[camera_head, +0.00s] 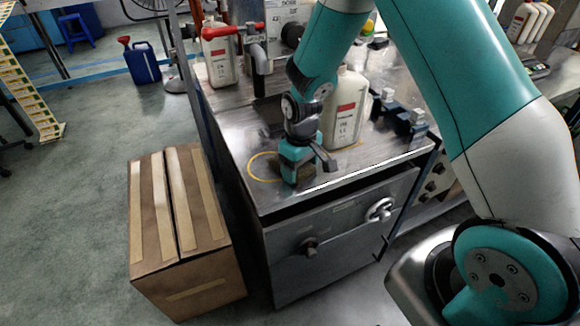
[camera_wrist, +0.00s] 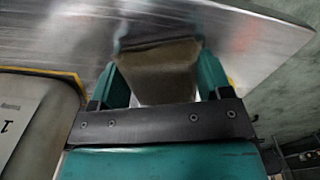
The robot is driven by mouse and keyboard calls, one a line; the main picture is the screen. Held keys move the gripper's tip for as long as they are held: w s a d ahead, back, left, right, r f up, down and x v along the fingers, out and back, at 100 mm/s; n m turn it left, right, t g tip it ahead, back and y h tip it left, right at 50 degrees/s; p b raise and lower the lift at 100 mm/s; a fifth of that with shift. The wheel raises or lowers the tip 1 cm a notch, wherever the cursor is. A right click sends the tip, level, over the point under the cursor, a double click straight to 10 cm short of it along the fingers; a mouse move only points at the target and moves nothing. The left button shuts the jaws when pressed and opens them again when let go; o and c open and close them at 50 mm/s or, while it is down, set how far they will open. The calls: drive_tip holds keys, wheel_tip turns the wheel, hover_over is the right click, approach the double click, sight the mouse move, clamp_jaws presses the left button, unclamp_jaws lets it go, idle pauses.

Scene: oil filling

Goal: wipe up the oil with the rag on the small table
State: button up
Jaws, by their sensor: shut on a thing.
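My gripper (camera_head: 297,172) points down at the front of a shiny metal worktop (camera_head: 228,142). In the wrist view, its two teal fingers are shut on a brown-grey rag (camera_wrist: 158,72), which hangs between them. The rag is at or very near the metal surface; I cannot tell whether it touches. I cannot make out the oil clearly against the reflections. A yellow ring (camera_head: 251,168) is marked on the worktop just left of the gripper.
A white bottle with a red label (camera_head: 346,112) stands just behind and right of the gripper. Another white bottle (camera_head: 219,62) and a red-handled valve (camera_head: 258,55) are farther back. A cardboard box (camera_head: 180,225) stands on the floor left of the cabinet (camera_head: 335,232).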

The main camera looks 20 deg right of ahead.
sight(279, 175)
drive_tip(key=a, duration=0.8)
drive_tip(key=shift+a+p, duration=0.15)
drive_tip(key=shift+p, duration=0.2)
drive_tip(key=d, duration=0.2)
drive_tip(key=w+d, duration=0.1)
drive_tip(key=d, duration=0.2)
drive_tip(key=w+d, duration=0.1)
drive_tip(key=d, duration=0.2)
drive_tip(key=shift+d+p, duration=0.2)
drive_tip(key=shift+p, duration=0.1)
drive_tip(key=a, duration=0.8)
drive_tip(key=shift+a, duration=0.25)
drive_tip(key=shift+d+p, duration=0.45)
drive_tip(key=shift+d, duration=1.3)
